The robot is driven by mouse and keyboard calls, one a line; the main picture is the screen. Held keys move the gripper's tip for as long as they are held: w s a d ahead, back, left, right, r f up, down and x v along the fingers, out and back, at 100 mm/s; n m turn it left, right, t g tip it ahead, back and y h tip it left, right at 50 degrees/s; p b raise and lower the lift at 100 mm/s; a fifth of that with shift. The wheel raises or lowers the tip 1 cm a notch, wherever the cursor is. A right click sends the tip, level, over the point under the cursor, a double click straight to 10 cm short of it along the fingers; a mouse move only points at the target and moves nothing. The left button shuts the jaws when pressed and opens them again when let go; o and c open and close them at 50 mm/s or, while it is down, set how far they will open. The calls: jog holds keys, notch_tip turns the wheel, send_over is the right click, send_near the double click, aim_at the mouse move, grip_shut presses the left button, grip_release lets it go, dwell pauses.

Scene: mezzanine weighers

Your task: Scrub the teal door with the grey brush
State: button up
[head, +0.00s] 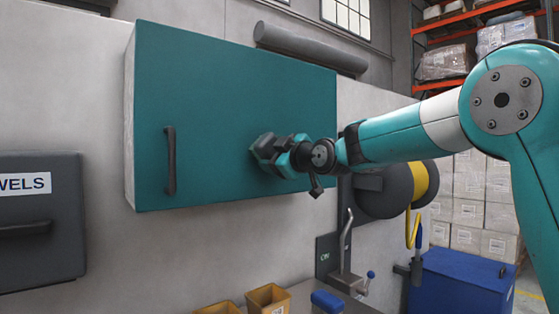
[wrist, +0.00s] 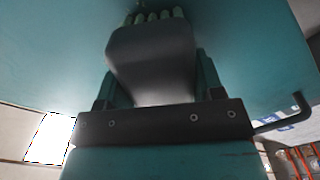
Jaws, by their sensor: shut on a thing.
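The teal door (head: 230,100) is the shut front of a wall cabinet, with a dark upright handle (head: 169,160) near its left edge. My gripper (head: 280,155) is at the lower right part of the door, close against its face. It is shut on the grey brush (wrist: 150,60), whose block sits between the fingers in the wrist view. The green bristles (wrist: 155,16) point at the teal surface (wrist: 240,50). They look at or very near it; I cannot tell whether they touch. In the head view the brush (head: 264,147) is partly hidden by my gripper.
A dark towel box (head: 40,220) hangs on the wall at left. A hose reel (head: 385,190) and a crank (head: 345,250) are below right of the cabinet. Small bins (head: 268,298) stand on a bench below. A blue chest (head: 460,285) is at lower right.

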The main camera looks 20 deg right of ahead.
aim_at(266, 145)
jog(key=shift+s+a+r+b, duration=0.1)
jog(key=shift+s+a+b, duration=0.1)
jog(key=shift+a, duration=0.45)
jog(key=shift+s+a+f+b, duration=0.15)
jog(key=shift+a+b, duration=0.1)
jog(key=shift+a, duration=0.4)
jog(key=shift+s+a+r+b, duration=0.15)
jog(key=shift+a+b, duration=0.05)
jog(key=shift+a, duration=0.45)
jog(key=shift+r+p, duration=0.75)
jog(key=shift+r, duration=0.55)
jog(key=shift+w+d+f+b, duration=0.1)
jog(key=shift+w+d, duration=0.2)
jog(key=shift+d, duration=0.7)
jog(key=shift+w+d+b, duration=0.15)
jog(key=shift+w+d, duration=0.2)
jog(key=shift+d, duration=0.6)
jog(key=shift+w+d+f+b, duration=0.1)
jog(key=shift+w+d, duration=0.2)
jog(key=shift+d, duration=0.7)
jog(key=d, duration=0.1)
jog(key=w+d, duration=0.1)
jog(key=d, duration=0.1)
jog(key=w+d, duration=0.1)
jog(key=d, duration=0.1)
jog(key=shift+d, duration=0.25)
jog(key=shift+s+a, duration=0.1)
